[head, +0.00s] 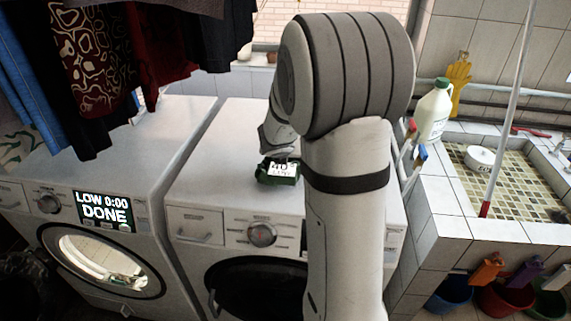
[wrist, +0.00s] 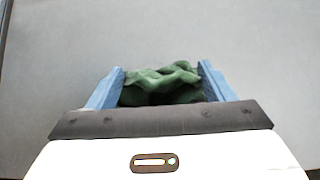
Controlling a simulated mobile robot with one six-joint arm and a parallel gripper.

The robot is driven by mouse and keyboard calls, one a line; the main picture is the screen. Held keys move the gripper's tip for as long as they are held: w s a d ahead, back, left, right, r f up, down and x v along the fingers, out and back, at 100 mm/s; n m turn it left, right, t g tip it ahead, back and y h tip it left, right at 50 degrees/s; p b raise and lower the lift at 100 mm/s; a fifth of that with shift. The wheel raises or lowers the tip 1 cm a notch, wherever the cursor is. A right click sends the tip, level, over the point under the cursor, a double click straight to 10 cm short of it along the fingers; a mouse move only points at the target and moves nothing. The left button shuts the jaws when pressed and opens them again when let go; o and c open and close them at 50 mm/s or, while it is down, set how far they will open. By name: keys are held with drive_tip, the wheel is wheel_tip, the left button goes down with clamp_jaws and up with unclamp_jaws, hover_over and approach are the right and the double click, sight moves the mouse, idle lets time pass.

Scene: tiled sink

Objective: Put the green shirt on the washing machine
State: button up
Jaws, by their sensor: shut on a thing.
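The green shirt (wrist: 160,80) is a crumpled bundle between the two blue fingers of my gripper (wrist: 161,68) in the wrist view. My gripper is shut on it. In the head view the shirt (head: 264,172) shows as a small green patch at the end of my arm, over the top of the right washing machine (head: 215,150). Part of it is hidden by my gripper. It is at or close to the white top; I cannot tell whether it touches.
A second machine (head: 150,140) stands at the left, its display reading "LOW 0:00 DONE". Dark clothes (head: 110,70) hang above it. At the right are a tiled sink (head: 520,185), a white bottle (head: 433,112) and coloured buckets (head: 505,297). The right machine's top has free room left of my gripper.

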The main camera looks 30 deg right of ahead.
drive_tip(key=shift+f+b, duration=0.55)
drive_tip(key=shift+f, duration=0.85)
drive_tip(key=shift+s, duration=0.1)
drive_tip(key=shift+f, duration=0.15)
drive_tip(key=o, duration=1.1)
